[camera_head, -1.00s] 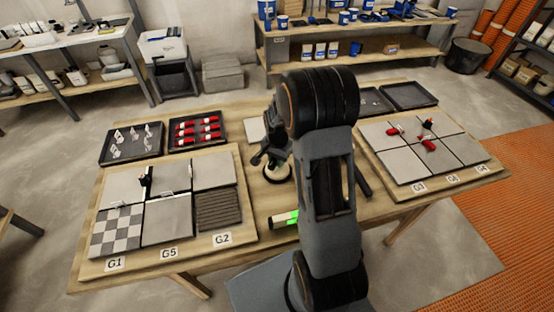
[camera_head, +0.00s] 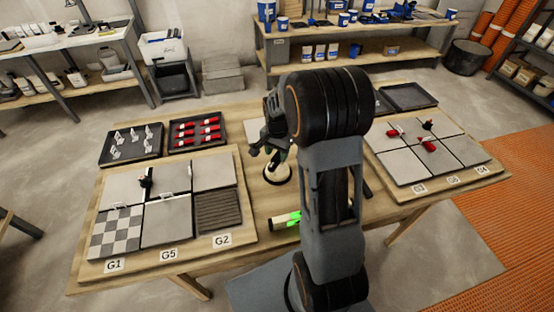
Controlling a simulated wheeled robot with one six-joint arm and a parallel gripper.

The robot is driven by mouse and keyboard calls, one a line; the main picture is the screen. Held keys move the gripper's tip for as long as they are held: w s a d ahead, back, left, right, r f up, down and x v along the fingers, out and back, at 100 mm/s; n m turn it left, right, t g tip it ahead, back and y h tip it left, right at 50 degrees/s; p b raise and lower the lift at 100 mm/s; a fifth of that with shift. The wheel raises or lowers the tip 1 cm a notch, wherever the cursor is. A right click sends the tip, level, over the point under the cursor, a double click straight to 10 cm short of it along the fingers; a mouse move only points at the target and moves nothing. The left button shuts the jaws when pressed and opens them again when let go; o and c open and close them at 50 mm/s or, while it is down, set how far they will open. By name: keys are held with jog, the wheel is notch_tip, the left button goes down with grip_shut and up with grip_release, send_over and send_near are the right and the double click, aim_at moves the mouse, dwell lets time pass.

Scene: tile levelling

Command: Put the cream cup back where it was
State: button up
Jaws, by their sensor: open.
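A round cream object with a dark middle, which looks like the cream cup (camera_head: 277,177), stands on the wooden table between the two tile boards. My gripper (camera_head: 266,150) is just above it and slightly to the left in the picture. The gripper's jaws are open and hold nothing that I can see. A gap seems to show between the fingers and the cup, but the cup's top is partly hidden by the gripper. My arm covers the table to the right of the cup.
The left board (camera_head: 250,238) carries grey tiles with clips and a small black tool. The right board (camera_head: 458,183) carries tiles with red pieces. Trays with white clips (camera_head: 120,159) and red wedges (camera_head: 176,149) lie behind. A green-marked level (camera_head: 286,220) lies in front.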

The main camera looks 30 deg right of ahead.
notch_tip(320, 180, up, 6)
jog(key=shift+r, duration=0.2)
jog(key=s+a+r+n+t, duration=0.1)
jog(key=s+a+r+n, duration=0.2)
jog(key=s+a+n, duration=0.2)
jog(key=s+a+r+n+t, duration=0.2)
jog(key=s+n, duration=0.4)
jog(key=s, duration=0.5)
jog(key=a+r, duration=0.1)
jog(key=a, duration=0.1)
jog(key=shift+a+r+t, duration=0.15)
jog(key=shift+a+t, duration=0.15)
jog(key=shift+a, duration=0.05)
